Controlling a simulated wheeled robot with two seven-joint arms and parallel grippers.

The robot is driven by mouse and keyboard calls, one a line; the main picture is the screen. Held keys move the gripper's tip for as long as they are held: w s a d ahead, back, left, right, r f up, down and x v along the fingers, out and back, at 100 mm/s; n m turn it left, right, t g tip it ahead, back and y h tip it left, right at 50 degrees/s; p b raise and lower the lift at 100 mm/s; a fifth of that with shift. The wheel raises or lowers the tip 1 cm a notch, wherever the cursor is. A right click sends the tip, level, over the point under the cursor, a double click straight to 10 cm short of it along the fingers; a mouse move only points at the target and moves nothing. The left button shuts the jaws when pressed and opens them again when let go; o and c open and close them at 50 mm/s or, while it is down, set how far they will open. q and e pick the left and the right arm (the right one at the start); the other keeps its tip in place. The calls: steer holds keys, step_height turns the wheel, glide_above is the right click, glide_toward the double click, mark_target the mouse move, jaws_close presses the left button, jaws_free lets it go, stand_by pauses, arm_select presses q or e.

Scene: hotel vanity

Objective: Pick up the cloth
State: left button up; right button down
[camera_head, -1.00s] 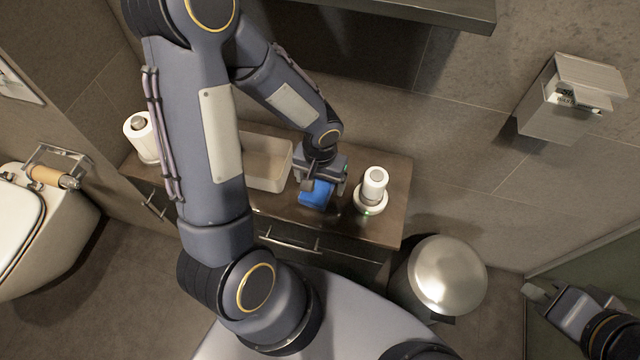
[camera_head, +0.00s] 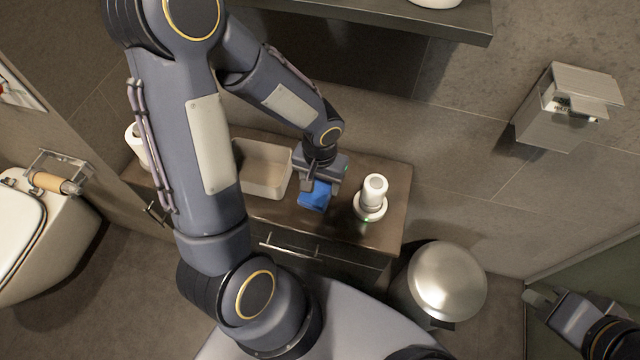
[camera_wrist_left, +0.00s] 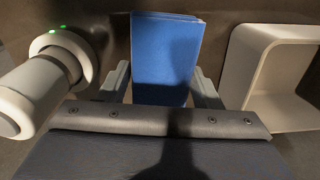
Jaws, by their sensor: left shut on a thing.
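The blue cloth (camera_head: 314,196) is at the wooden vanity top (camera_head: 392,205), between the beige basin and a white device. It also shows as a blue folded block in the left wrist view (camera_wrist_left: 166,55). My left gripper (camera_head: 318,184) is shut on the cloth, with one finger on each side of it in the left wrist view. I cannot tell whether the cloth is clear of the vanity top. My right gripper (camera_head: 540,298) is at the lower right, far from the cloth; its jaw gap is not clear.
The beige basin (camera_head: 266,170) stands left of the cloth. The white cylindrical device (camera_head: 372,196) with a green light stands close on the right. A metal bin (camera_head: 447,282) stands right of the vanity. A dark shelf (camera_head: 400,15) hangs above.

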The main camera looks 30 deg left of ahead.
arm_select(q)
steer(key=s+r, duration=0.1)
steer(key=r, duration=0.1)
steer(key=s+d+r+p, duration=0.1)
steer(key=s+r, duration=0.1)
steer(key=s+d+r, duration=0.1)
steer(key=s+r, duration=0.1)
steer(key=r, duration=0.1)
steer(key=shift+d, duration=0.1)
steer(key=s+d+r, duration=0.3)
steer(key=s, duration=0.5)
steer(key=shift+d+r+p, duration=0.2)
steer(key=shift+p, duration=0.25)
